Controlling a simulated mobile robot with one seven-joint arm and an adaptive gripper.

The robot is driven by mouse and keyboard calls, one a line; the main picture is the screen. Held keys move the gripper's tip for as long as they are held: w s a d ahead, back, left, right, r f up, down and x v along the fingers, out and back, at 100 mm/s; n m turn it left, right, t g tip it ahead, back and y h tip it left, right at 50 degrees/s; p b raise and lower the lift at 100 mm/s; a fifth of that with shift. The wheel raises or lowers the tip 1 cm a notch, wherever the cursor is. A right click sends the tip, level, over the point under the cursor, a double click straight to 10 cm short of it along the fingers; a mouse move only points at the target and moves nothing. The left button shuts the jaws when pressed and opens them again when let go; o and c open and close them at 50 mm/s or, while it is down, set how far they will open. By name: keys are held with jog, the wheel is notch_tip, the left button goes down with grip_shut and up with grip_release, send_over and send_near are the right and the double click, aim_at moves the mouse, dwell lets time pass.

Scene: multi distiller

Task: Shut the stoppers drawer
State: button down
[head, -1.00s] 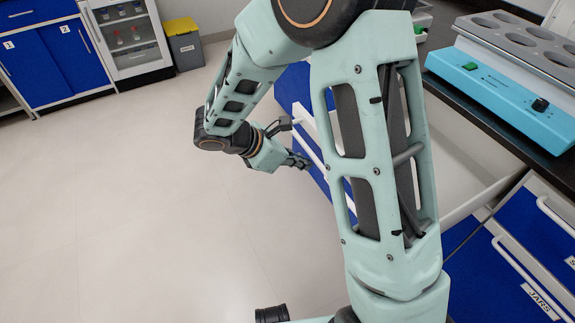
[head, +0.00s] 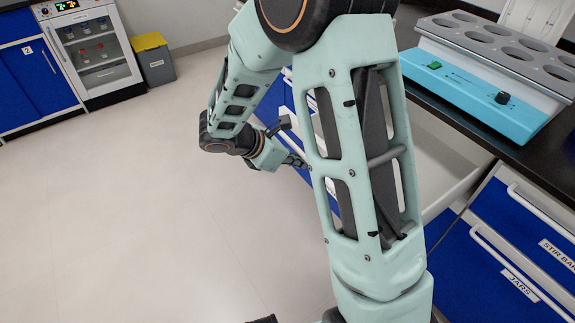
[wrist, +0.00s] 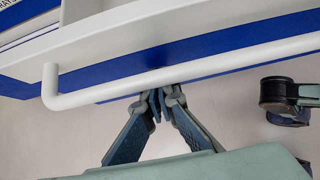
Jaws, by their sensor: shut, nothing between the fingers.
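An open drawer with white walls (head: 455,150) sticks out from under the black bench. Its blue front is mostly hidden behind my arm in the head view. In the wrist view the blue front (wrist: 215,63) and its white bar handle (wrist: 215,70) cross the picture. No stoppers label can be read on it. My gripper (head: 303,163) is shut and empty, on the outer side of the front. In the wrist view my fingertips (wrist: 160,92) are at the front, just below the handle bar; whether they touch is unclear.
Shut blue drawers marked STIR BARS (head: 540,225) and JARS (head: 505,265) are at the right. A light-blue device (head: 475,95) with a grey holed top stands on the black bench. A yellow-lidded bin (head: 154,60) and blue cabinets are far left. The floor at left is clear.

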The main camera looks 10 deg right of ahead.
jog(key=w+d+p, duration=0.1)
jog(key=w+d, duration=0.2)
jog(key=d, duration=0.7)
jog(key=w+d+p, duration=0.2)
jog(key=w+d, duration=0.2)
jog(key=d, duration=0.6)
jog(key=w+d+p, duration=0.1)
jog(key=w+d, duration=0.3)
jog(key=d, duration=0.6)
jog(key=shift+d, duration=0.3)
jog(key=shift+d+r, duration=0.2)
jog(key=shift+w, duration=0.1)
